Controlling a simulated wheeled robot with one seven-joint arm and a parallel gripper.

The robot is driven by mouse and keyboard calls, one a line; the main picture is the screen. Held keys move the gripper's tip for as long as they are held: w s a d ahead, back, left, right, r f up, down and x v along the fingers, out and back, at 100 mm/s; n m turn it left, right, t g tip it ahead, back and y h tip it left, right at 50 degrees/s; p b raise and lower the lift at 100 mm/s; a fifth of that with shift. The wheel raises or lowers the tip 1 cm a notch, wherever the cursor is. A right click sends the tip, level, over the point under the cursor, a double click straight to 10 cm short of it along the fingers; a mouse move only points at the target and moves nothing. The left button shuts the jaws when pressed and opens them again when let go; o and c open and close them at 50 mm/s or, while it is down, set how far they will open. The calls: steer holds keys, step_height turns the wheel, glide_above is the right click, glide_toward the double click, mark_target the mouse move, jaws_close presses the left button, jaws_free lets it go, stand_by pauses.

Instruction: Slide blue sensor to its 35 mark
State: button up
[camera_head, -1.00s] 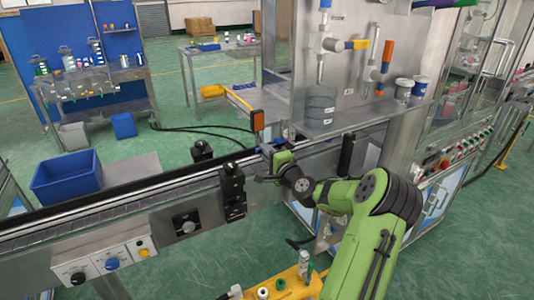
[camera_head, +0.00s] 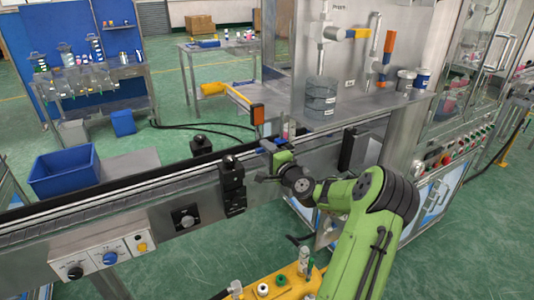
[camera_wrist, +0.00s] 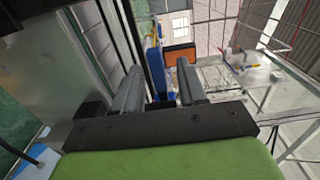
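The blue sensor (camera_head: 268,145) sits at the rail of the conveyor (camera_head: 110,203), just beyond my gripper (camera_head: 268,165) in the head view. In the wrist view a tall blue part (camera_wrist: 154,72), apparently the sensor, shows ahead between the two grey fingers of my gripper (camera_wrist: 158,82). The fingers stand apart, with a gap around the blue part. I see no clear contact, and the left finger's tip is close to it. The scale and its 35 mark cannot be read in either view.
An orange-faced black block (camera_head: 257,117) stands behind the rail, and also shows ahead in the wrist view (camera_wrist: 180,55). Black sensor housings (camera_head: 232,185) stand left of my gripper on the conveyor's front. A dark upright block (camera_head: 352,148) stands to the right.

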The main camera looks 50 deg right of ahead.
steer(key=shift+s, duration=0.1)
steer(key=b+v, duration=0.1)
steer(key=v, duration=1.4)
steer(key=shift+s, duration=0.25)
steer(key=shift+a, duration=0.1)
